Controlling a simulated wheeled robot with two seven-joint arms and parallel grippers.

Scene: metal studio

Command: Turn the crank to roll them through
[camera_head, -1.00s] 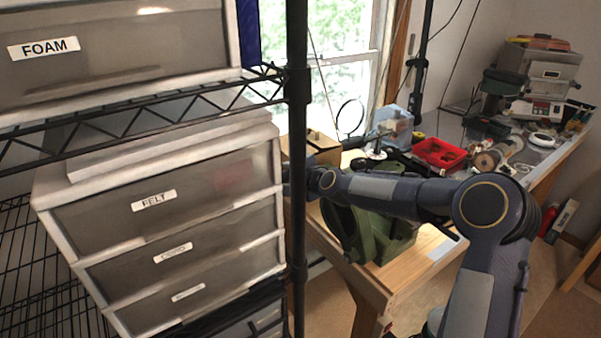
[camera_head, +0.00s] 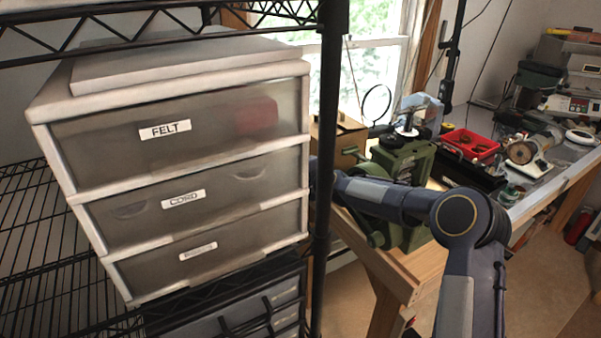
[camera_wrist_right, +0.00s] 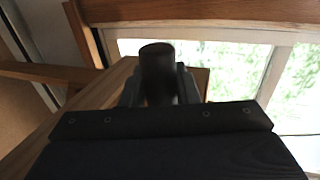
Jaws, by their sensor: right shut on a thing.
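A green machine (camera_head: 410,165) with rounded side parts stands on the wooden bench, behind my right forearm in the head view. My right arm reaches leftward across it, and its hand is hidden behind the black rack post and the drawers. In the right wrist view my right gripper (camera_wrist_right: 160,88) is shut on a dark, upright cylindrical handle (camera_wrist_right: 157,62), which looks like the crank's grip. The link from this handle to the machine is hidden. My left gripper is in neither view.
A black wire rack post (camera_head: 326,120) and a drawer unit (camera_head: 190,165) stand close on the left. A cardboard box (camera_head: 338,140), a red tray (camera_head: 470,142) and a magnifier ring (camera_head: 376,103) are around the machine. The bench's front edge (camera_head: 400,285) is clear.

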